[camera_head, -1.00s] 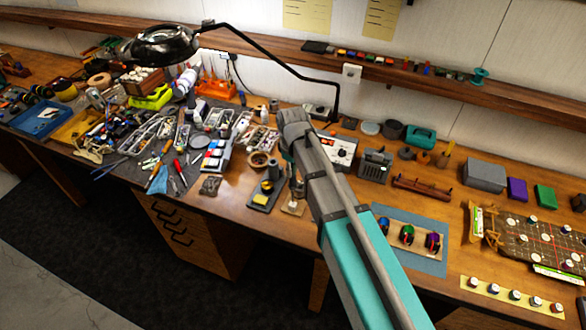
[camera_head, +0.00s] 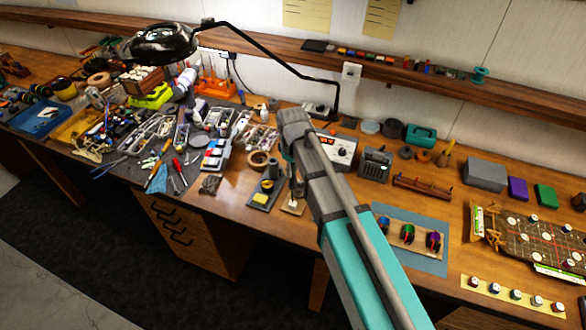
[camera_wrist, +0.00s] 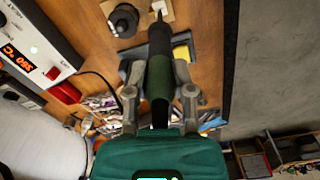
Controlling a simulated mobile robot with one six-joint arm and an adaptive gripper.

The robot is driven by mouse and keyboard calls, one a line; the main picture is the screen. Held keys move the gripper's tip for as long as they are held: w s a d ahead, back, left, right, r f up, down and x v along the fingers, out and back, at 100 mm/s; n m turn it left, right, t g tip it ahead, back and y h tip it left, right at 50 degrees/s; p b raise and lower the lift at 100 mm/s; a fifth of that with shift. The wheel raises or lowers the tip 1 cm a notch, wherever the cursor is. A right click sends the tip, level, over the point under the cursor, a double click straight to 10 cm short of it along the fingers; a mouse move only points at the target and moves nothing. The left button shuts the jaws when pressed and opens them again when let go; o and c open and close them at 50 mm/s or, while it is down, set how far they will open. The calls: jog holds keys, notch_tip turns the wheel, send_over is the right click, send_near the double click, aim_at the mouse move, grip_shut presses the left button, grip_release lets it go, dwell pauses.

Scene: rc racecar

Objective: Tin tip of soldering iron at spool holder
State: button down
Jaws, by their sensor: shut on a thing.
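My gripper (camera_wrist: 160,82) is shut around the dark green and black handle of the soldering iron (camera_wrist: 159,45). In the wrist view the iron points up the picture, its front end close to a pale wooden base (camera_wrist: 167,7) with a small white piece on it. A black round part (camera_wrist: 123,20) stands left of the iron's end. I cannot tell whether the tip touches anything. In the head view the small wooden base, likely the spool holder (camera_head: 293,206), lies below my gripper, whose fingers are mostly hidden by my arm.
A dark stand with a yellow sponge (camera_head: 262,197) sits left of the wooden base and shows beside the iron in the wrist view (camera_wrist: 181,52). The soldering station (camera_wrist: 35,45) with red digits stands behind. A bench lamp (camera_head: 165,42) overhangs cluttered tools. The bench's front edge is close.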

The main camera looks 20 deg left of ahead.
jog(key=shift+f+b, duration=0.35)
dwell(4.2)
jog(key=shift+r, duration=0.15)
dwell(0.9)
